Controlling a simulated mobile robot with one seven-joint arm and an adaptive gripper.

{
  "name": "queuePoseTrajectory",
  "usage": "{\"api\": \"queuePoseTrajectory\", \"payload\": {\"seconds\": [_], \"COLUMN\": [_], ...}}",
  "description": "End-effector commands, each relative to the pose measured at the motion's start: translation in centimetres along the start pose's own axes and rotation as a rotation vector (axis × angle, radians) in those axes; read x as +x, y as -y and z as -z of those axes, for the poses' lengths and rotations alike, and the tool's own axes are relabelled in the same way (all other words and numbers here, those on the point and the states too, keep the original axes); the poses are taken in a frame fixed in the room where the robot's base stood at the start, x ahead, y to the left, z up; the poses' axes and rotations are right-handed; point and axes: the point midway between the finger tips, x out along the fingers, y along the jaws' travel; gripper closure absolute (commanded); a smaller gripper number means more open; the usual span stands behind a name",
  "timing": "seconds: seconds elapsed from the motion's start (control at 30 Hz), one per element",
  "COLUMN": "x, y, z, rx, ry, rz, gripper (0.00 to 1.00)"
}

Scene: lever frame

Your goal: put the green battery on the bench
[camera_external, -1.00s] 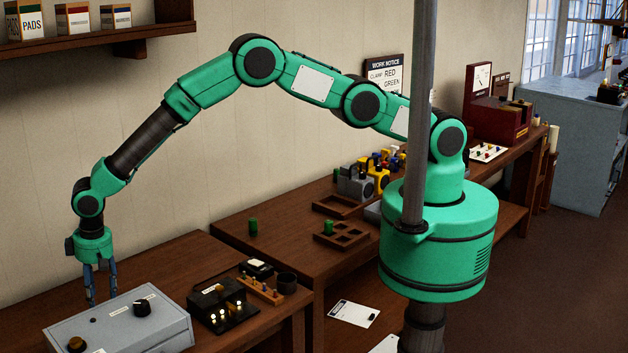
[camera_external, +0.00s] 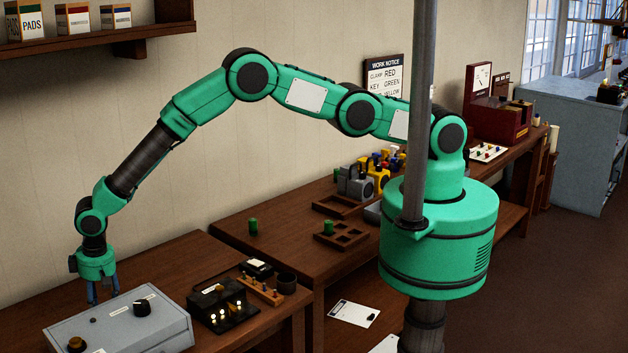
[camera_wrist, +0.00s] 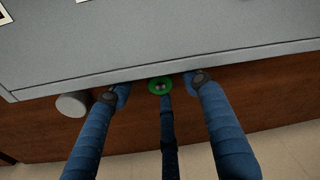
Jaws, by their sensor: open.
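My gripper (camera_external: 103,291) is at the left bench, pointing down behind the grey control box, which hides its fingertips in the external view. In the wrist view its three blue fingers (camera_wrist: 158,94) are spread open. A round green-rimmed end with a dark, shiny centre, looking like the green battery (camera_wrist: 153,82), shows between the fingertips beside the box. Whether the fingers touch it I cannot tell. The external view does not show this item. The bench (camera_wrist: 265,95) is brown wood. Other green cylinders stand on the farther bench (camera_external: 253,226) and at its tray (camera_external: 328,228).
The grey control box (camera_external: 120,322) with knobs stands right against my fingers. A pale cylinder (camera_wrist: 73,104) lies left of them in the wrist view. A black device with lit lamps (camera_external: 222,305), a wooden peg rack (camera_external: 261,291) and a dark cup (camera_external: 287,283) are to the right.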

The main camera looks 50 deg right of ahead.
Motion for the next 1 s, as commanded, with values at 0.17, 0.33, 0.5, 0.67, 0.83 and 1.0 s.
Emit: {"api": "queuePoseTrajectory", "payload": {"seconds": [0.17,0.33,0.5,0.67,0.83,1.0], "x": [0.01,0.00,-0.01,-0.01,-0.03,-0.03], "y": [0.00,0.00,0.00,0.00,0.01,0.00], "z": [0.01,0.01,0.01,0.01,0.03,0.03], "rx": [0.000,0.000,0.000,0.000,0.000,0.000], "ry": [0.000,0.000,0.000,0.000,0.000,0.000], "rz": [0.000,0.000,0.000,0.000,0.000,0.000], "gripper": [0.54,0.54,0.54,0.85,1.00,1.00]}}
